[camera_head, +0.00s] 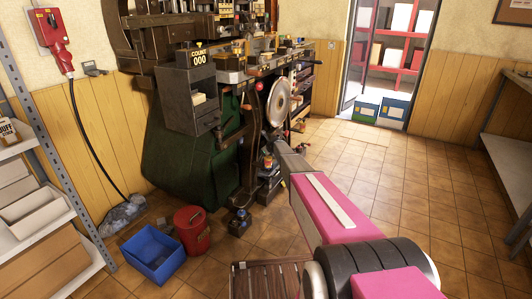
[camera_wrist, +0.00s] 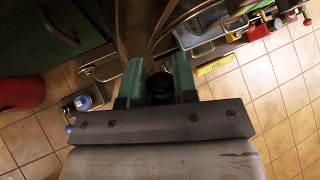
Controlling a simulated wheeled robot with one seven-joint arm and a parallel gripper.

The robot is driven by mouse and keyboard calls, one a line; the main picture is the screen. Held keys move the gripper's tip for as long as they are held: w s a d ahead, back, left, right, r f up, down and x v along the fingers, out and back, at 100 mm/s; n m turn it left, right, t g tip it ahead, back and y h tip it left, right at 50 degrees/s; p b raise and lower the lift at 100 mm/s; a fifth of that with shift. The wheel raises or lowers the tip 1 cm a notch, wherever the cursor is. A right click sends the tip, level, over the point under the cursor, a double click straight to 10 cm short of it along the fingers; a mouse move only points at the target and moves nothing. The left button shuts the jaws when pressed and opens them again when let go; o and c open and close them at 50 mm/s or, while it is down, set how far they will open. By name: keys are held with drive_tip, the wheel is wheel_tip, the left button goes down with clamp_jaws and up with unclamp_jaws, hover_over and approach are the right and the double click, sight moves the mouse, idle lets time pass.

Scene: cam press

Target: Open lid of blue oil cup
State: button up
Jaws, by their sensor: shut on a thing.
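My gripper (camera_wrist: 163,84) shows in the wrist view as green fingers close together beyond a dark grey bar. The fingers are shut on a small dark round thing (camera_wrist: 184,74), which is partly hidden by them. I cannot tell whether this is part of the blue oil cup. A small item with a round blue top (camera_wrist: 83,102) is left of the fingers and apart from them in the wrist view. What looks like a blue-topped item (camera_head: 240,213) stands near the machine foot in the head view. I cannot clearly make out the blue oil cup or its lid.
The dark green press (camera_head: 179,150) stands left of my arm, with a metal disc (camera_head: 278,103) on its front. A blue bin (camera_head: 153,257) and a red can (camera_head: 192,229) stand on the floor. The tiled floor (camera_head: 440,210) right of my arm is clear.

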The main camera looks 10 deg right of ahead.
drive_tip(key=shift+w+a+f+n+g+h, duration=0.1)
drive_tip(key=shift+w+a+n+g+h, duration=0.2)
drive_tip(key=shift+g+h, duration=0.35)
drive_tip(key=shift+w+a+r+n+g+h, duration=0.1)
drive_tip(key=shift+w+a+g+h, duration=0.2)
drive_tip(key=shift+g+h, duration=0.35)
drive_tip(key=shift+w+a+f+n+g+h, duration=0.1)
drive_tip(key=shift+w+a+n+g+h, duration=0.1)
drive_tip(key=shift+a+g+h, duration=0.4)
drive_tip(key=shift+d, duration=0.2)
drive_tip(key=o, duration=0.9)
drive_tip(key=shift+c, duration=0.2)
drive_tip(key=shift+s, duration=0.15)
drive_tip(key=v, duration=1)
drive_tip(key=shift+s+a+r, duration=0.15)
drive_tip(key=shift+a+r, duration=0.1)
drive_tip(key=shift+r, duration=0.05)
